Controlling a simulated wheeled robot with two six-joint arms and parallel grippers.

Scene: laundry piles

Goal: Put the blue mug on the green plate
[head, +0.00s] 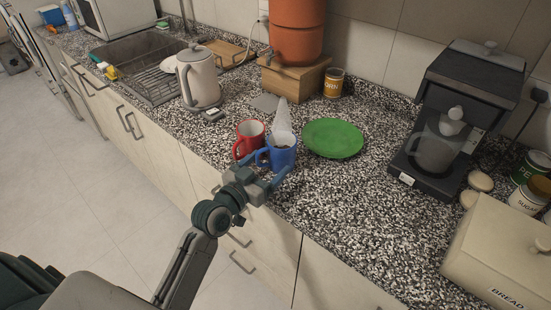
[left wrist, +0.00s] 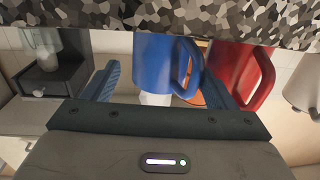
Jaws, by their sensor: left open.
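The green plate (head: 333,138) lies flat and empty to the right of the mug, a short gap away. My left gripper (head: 266,174) is open at the counter's front edge, close to the near side of the blue mug. In the left wrist view, which is upside down, the blue mug (left wrist: 162,62) and its handle appear between the two blue fingers; I cannot tell whether they touch. My right gripper is out of view.
A red mug (head: 248,138) stands just left of the blue mug. A pale cone-like item (head: 283,116) is behind them. A kettle (head: 198,78) is at left, a coffee maker (head: 446,125) at right. The counter (head: 345,205) in front of the plate is clear.

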